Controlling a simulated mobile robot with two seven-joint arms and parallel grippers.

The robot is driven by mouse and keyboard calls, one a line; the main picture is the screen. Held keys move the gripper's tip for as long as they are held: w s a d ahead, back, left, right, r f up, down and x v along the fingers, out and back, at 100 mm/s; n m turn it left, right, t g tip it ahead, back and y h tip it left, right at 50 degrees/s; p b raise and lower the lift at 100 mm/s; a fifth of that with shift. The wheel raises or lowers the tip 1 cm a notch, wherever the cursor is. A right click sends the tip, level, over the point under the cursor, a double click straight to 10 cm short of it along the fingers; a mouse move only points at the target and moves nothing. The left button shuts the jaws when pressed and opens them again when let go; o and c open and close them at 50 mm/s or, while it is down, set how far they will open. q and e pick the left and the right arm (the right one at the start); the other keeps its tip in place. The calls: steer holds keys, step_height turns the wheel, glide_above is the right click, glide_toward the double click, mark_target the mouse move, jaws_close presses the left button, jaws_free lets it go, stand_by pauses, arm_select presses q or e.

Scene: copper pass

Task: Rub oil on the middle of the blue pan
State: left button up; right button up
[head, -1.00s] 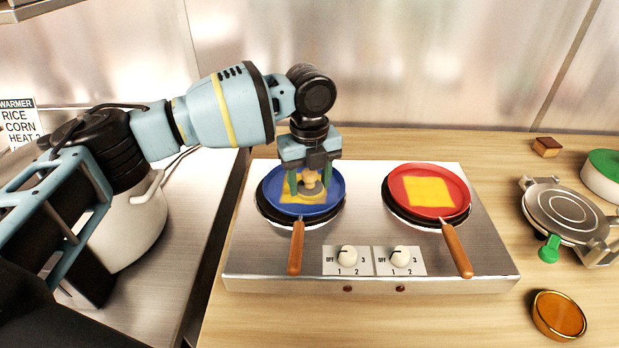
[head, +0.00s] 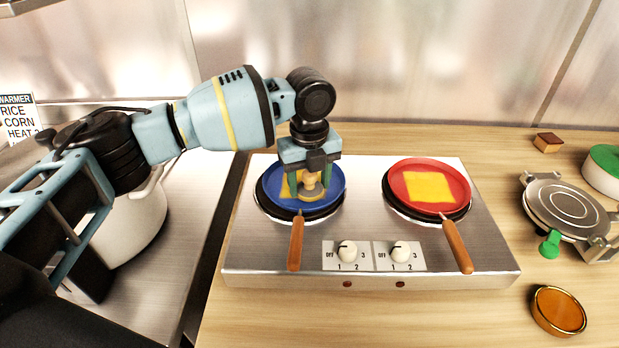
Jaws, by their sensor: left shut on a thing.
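The blue pan (head: 331,177) sits on the left burner of the steel hob, its wooden handle pointing to the front. A yellow patch shows in its middle, partly hidden. My left gripper (head: 311,184) points down over the pan, shut on a tan oil rubber (head: 312,192) with a round knob and a wider base. The rubber's base is over the pan's middle, close to or on its surface; I cannot tell if it touches. My right gripper is not in view.
A red pan (head: 400,190) with a yellow square sits on the right burner. Two white knobs are on the hob (head: 450,278) front. A round amber dish (head: 558,311), a waffle iron (head: 565,210) and a small brown block (head: 548,142) are at right. A white pot (head: 130,225) stands at left.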

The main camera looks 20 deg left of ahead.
mark_target(325, 195)
arm_select(q)
steer(key=shift+f, duration=0.1)
steer(key=shift+d, duration=0.1)
steer(key=shift+w+d, duration=0.15)
steer(key=shift+d, duration=0.4)
steer(key=shift+w+d, duration=0.25)
steer(key=shift+d, duration=0.85)
steer(key=shift+a, duration=0.1)
